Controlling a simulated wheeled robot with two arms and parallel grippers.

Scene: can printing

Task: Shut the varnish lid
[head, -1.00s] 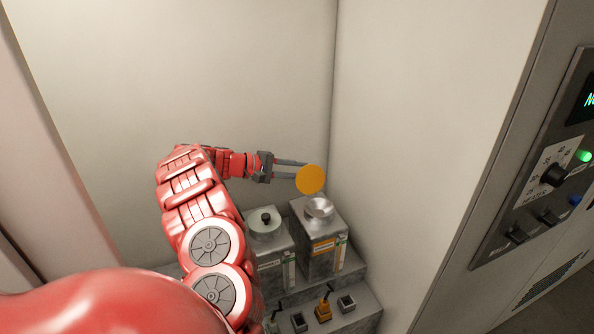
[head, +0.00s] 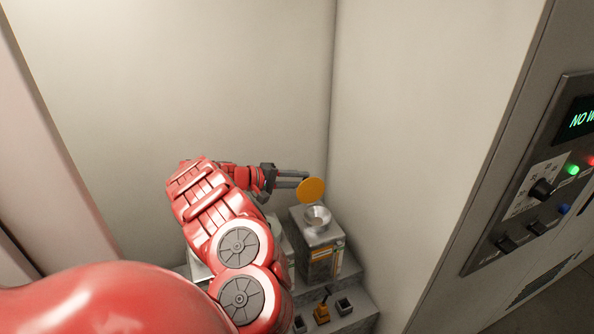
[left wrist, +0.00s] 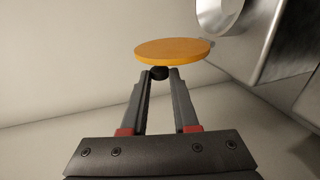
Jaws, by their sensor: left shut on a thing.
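The varnish lid is an orange disc (head: 312,190) with a dark knob. In the left wrist view, my left gripper (left wrist: 161,75) is shut on the knob of the orange lid (left wrist: 172,50). In the head view, my left gripper (head: 303,180) holds the lid in the air just above and slightly left of the round metal opening (head: 317,217) of a grey box-shaped container (head: 318,243) with an orange label. The lid is apart from the opening. The opening also shows in the left wrist view (left wrist: 220,14). My right gripper is not in view.
A second container on the left is mostly hidden behind my left arm. Small square parts and an orange-based lever (head: 322,312) stand on the lower step in front. Walls close in behind and to the right. A control panel (head: 540,190) with knobs is at the right.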

